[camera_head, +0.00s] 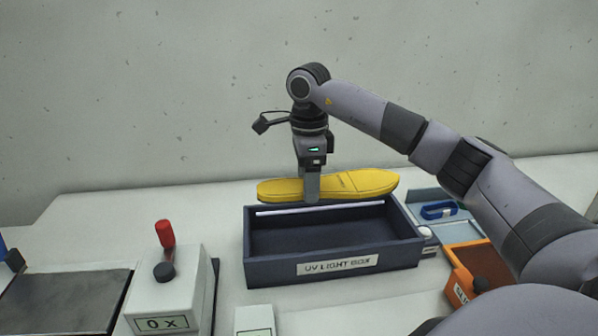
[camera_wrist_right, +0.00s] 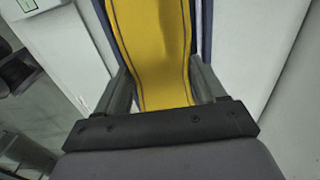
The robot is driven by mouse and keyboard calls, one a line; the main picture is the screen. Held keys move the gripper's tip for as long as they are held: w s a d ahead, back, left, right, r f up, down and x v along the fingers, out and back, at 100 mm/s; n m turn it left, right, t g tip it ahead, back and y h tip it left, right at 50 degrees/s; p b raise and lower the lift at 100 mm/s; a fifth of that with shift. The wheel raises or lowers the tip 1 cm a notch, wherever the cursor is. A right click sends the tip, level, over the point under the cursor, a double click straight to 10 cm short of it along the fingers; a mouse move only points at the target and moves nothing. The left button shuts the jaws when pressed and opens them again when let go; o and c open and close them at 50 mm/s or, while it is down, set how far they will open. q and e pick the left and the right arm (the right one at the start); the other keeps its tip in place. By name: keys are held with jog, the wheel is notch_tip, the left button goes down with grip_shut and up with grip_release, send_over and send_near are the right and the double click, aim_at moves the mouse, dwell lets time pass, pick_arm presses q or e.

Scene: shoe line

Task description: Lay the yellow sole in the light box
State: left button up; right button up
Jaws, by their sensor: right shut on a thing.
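The yellow sole (camera_head: 350,184) is held level above the back part of the dark UV light box (camera_head: 322,270). My right gripper (camera_head: 312,190) points down and is shut on the sole near its middle. In the right wrist view, the sole (camera_wrist_right: 158,50) lies between the two fingers of my right gripper (camera_wrist_right: 160,88). The box is open at the top, and the visible part of its inside is empty. A bright strip runs along its inner back wall. The sole hides part of the back rim. My left gripper is out of view.
A white device with a red-tipped lever (camera_head: 165,236) stands left of the box. A pale blue tray (camera_head: 435,208) with a blue item and an orange bin (camera_head: 464,270) stand to the right. A small white box (camera_head: 255,320) is in front.

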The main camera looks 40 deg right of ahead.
jog(key=shift+s+f, duration=0.15)
jog(key=shift+f, duration=0.35)
jog(key=shift+f+b, duration=3.15)
jog(key=shift+f, duration=3.2)
jog(key=o, duration=1.3)
notch_tip(320, 180, up, 7)
jog(key=shift+r, duration=0.15)
